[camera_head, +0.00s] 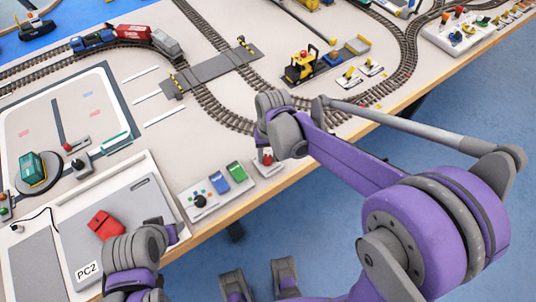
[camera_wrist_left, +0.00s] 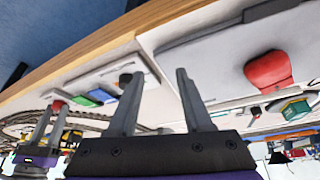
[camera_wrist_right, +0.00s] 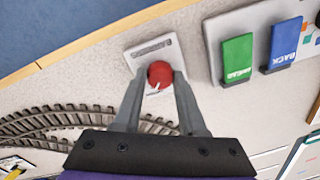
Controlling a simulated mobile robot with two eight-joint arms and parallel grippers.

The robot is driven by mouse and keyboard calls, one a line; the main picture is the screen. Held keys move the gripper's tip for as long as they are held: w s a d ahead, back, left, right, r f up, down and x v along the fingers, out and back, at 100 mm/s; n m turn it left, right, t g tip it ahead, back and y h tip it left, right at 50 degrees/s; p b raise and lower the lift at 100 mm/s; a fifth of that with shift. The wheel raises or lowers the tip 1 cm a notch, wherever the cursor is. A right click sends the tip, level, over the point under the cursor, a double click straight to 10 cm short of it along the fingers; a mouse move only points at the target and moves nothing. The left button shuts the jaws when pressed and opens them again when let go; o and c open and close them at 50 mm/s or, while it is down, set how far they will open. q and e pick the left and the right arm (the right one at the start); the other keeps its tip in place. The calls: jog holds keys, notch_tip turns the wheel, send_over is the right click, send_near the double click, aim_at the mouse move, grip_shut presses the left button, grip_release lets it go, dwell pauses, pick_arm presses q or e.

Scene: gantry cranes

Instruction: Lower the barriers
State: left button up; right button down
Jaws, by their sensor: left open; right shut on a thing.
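My right gripper (camera_head: 272,140) reaches down at the table's front edge. In the right wrist view its fingers (camera_wrist_right: 159,80) are shut on the red knob (camera_wrist_right: 160,72) of a small lever on a grey labelled base (camera_wrist_right: 150,50). The base also shows in the head view (camera_head: 268,168). The grey level crossing (camera_head: 212,68) lies across the track, with small striped yellow-and-black posts at its ends; I cannot tell how its barriers stand. My left gripper (camera_wrist_left: 155,75) is open and empty, its fingers apart, over the front of the table.
A control box (camera_head: 216,190) with blue and green switches stands left of the lever. A laptop-like grey panel marked PC2 (camera_head: 88,270) carries a red object (camera_head: 105,225). Blue floor lies beyond the front edge.

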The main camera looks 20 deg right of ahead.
aim_at(270, 158)
dwell(0.4)
jog(key=shift+c, duration=2.3)
grip_release()
pick_arm(q)
jog(key=shift+w+r+p, duration=0.1)
jog(key=shift+r+p, duration=0.55)
jog(key=shift+r, duration=0.05)
pick_arm(e)
notch_tip(270, 158, up, 11)
jog(key=shift+d, duration=0.3)
jog(key=shift+f, duration=0.1)
